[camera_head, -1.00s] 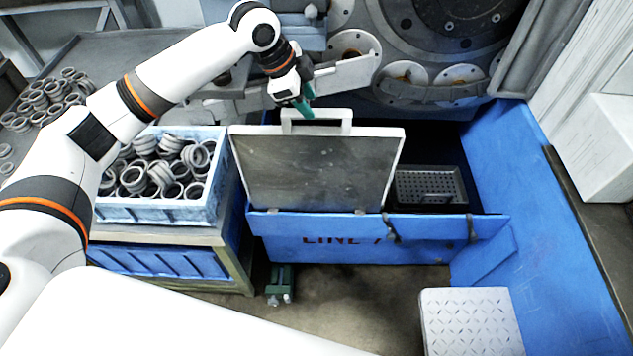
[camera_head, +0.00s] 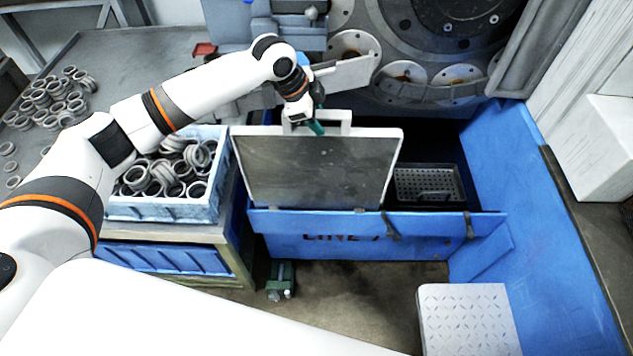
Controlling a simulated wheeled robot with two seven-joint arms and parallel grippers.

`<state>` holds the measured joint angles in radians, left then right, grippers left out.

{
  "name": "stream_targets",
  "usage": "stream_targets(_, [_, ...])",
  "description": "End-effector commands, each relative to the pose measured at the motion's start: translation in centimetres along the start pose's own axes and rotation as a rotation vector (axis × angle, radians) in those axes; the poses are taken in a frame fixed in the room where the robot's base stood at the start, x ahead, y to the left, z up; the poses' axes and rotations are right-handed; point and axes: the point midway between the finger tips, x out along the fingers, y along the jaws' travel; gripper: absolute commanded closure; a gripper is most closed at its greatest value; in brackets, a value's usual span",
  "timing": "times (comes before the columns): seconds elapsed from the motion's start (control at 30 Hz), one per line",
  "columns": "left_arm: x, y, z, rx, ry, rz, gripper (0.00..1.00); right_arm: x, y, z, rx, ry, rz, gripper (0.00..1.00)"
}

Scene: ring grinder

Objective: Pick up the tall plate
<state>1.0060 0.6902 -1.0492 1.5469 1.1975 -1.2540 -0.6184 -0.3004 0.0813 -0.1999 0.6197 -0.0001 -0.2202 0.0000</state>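The tall plate (camera_head: 315,170) is a grey metal panel with a pale rim and a handle (camera_head: 345,118) on its top edge. It stands tilted at the front of the blue machine bay. My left gripper (camera_head: 316,128) is at the plate's top edge, within the handle's outline. Its green fingertips overlap the handle opening in the picture. I cannot tell whether the fingers are closed on the handle. My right gripper is out of view.
A blue crate of grey rings (camera_head: 160,209) stands left of the plate. A dark perforated tray (camera_head: 428,184) sits in the bay to the right. Blue walls (camera_head: 545,220) close the right side. A tread-patterned metal step (camera_head: 468,318) stands on the floor in front.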

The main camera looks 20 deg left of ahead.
Motion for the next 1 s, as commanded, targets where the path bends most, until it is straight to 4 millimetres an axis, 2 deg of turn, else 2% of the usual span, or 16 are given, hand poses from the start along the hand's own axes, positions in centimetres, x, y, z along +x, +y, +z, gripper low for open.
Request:
stream_targets(0.6, [0.35,-0.08,-0.11,0.000,-0.001,0.000,0.60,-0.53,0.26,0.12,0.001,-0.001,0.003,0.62])
stream_targets(0.83, [0.35,-0.08,-0.12,0.000,-0.001,0.000,0.98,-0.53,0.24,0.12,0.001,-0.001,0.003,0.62])
stream_targets(1.0, [0.35,-0.09,-0.14,0.000,0.000,0.000,1.00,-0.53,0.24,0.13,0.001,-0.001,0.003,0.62])
